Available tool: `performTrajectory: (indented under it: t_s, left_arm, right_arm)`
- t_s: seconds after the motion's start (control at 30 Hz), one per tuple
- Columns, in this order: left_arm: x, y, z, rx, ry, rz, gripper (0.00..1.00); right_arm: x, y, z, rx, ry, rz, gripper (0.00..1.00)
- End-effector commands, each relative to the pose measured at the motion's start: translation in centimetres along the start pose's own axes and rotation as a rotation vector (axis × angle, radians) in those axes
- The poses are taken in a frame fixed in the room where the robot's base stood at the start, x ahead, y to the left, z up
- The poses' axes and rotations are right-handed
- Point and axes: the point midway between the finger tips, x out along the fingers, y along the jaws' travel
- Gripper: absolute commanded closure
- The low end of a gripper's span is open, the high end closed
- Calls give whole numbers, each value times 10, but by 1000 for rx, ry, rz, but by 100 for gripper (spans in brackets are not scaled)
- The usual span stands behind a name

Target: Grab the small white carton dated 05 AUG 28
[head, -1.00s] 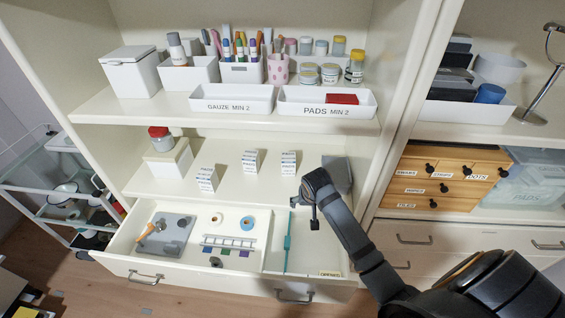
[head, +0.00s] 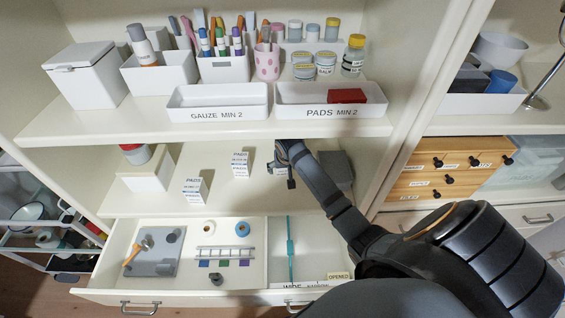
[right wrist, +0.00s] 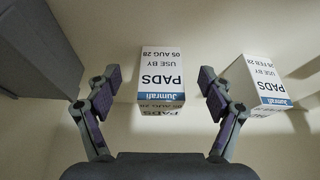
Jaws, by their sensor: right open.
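The white carton dated 05 AUG 28 (right wrist: 161,72) stands on the middle shelf, with a blue band and the word PADS. In the right wrist view it lies between the spread fingers of my right gripper (right wrist: 158,80), slightly beyond their tips, with gaps on both sides. In the head view my right gripper (head: 284,176) partly hides this carton (head: 275,168). A similar carton dated 26 FEB 28 (right wrist: 262,82) stands beside it, just outside one finger; it also shows in the head view (head: 240,165). My left gripper is not in view.
A third carton (head: 194,191) stands further left. A grey box (head: 336,171) is close on the right. The upper shelf (head: 150,118) lies above, with labelled trays on it. An open drawer (head: 255,287) juts out below.

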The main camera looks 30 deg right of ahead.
Motion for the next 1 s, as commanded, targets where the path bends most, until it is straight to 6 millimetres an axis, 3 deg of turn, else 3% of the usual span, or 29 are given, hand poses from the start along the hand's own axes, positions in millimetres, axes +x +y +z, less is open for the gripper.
performTrajectory:
  t_s: [0.13,0.37,0.57,0.73,1.0]
  left_arm:
    - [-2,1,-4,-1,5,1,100]
    - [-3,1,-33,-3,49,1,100]
    - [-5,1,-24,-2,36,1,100]
    - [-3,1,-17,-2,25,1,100]
    - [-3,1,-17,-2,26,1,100]
  right_arm:
    - [8,0,-21,1,0,0,19]
    - [11,0,-29,0,1,-1,19]
    - [24,0,-61,1,1,-1,19]
    - [51,0,-59,1,-3,-1,19]
    - [55,0,-59,-1,0,-1,19]
